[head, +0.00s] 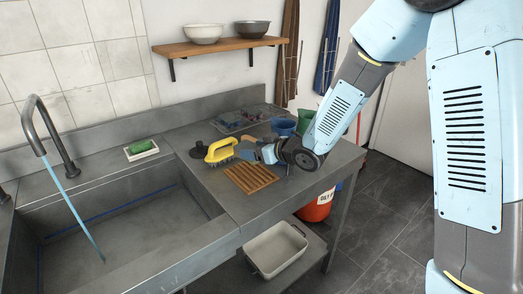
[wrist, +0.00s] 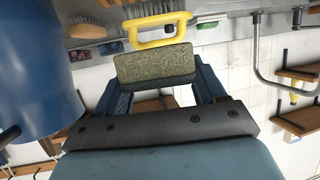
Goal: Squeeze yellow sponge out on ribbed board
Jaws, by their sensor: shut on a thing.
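My gripper (head: 249,151) is over the counter, near the far right edge of the ribbed wooden board (head: 250,179). The board lies flat on the counter beside the sink, with nothing seen on it. In the wrist view my gripper (wrist: 155,78) is shut on a block, which I take for the sponge (wrist: 155,65). Its face there looks olive and speckled rather than plain yellow. In the head view my fingers mostly hide it, and I cannot tell its height above the counter.
A yellow-handled brush (head: 220,150) stands just left of my gripper. A dark round plunger-like thing (head: 199,151) is further left.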

